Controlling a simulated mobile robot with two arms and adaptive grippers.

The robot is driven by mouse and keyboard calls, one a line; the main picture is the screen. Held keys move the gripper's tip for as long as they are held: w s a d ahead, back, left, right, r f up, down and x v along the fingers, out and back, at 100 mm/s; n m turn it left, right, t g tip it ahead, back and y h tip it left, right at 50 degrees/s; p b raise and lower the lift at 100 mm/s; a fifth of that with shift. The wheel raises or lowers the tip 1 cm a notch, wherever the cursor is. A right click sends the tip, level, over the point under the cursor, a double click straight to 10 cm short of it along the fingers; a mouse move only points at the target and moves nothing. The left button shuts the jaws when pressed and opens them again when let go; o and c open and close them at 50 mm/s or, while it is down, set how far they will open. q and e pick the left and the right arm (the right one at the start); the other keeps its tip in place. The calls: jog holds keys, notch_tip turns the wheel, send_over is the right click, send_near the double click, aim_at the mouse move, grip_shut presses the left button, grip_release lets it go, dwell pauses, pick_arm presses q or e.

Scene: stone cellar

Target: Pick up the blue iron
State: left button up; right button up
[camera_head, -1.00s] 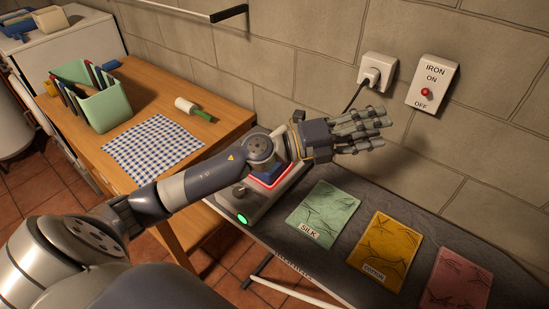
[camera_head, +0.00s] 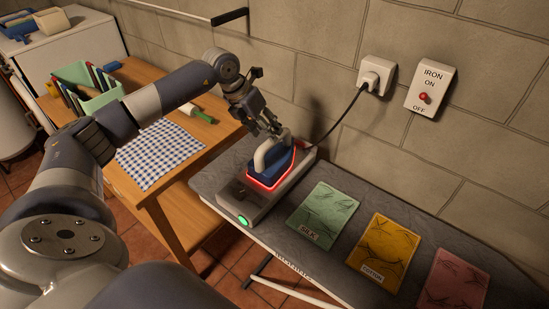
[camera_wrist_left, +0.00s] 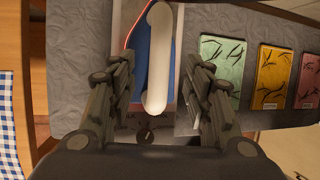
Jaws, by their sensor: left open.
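The blue iron (camera_head: 266,173), with its pale handle, sits in a grey stand (camera_head: 254,207) on the ironing board, ringed in red. My left gripper (camera_head: 274,130) is open, fingers pointing down, just above and behind the handle in the head view. In the left wrist view, its fingers (camera_wrist_left: 156,75) spread on both sides of the white handle (camera_wrist_left: 159,45), with blue body showing beside it. I see no grasp, and cannot tell whether a finger touches the handle. My right gripper is out of view.
Green, yellow and pink cloths (camera_head: 324,216) lie right of the stand. A cord (camera_head: 338,122) runs to the wall plug by the red iron switch (camera_head: 423,97). A wooden table (camera_head: 150,180) with checked cloth and green bin is on the left.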

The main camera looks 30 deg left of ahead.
aim_at(277, 149)
pick_arm(q)
jog(key=shift+w+d+f, duration=0.15)
jog(key=shift+w+f, duration=0.15)
jog(key=shift+f, duration=0.35)
jog(key=shift+w+d+f+p, duration=0.1)
jog(key=shift+w+f+p, duration=0.1)
jog(key=shift+p, duration=0.25)
jog(key=p+x, duration=0.2)
jog(key=x, duration=0.2)
jog(key=shift+w, duration=0.1)
jog(key=shift+w+f, duration=0.15)
jog(key=shift+f, duration=0.2)
jog(key=shift+f, duration=0.2)
grip_shut()
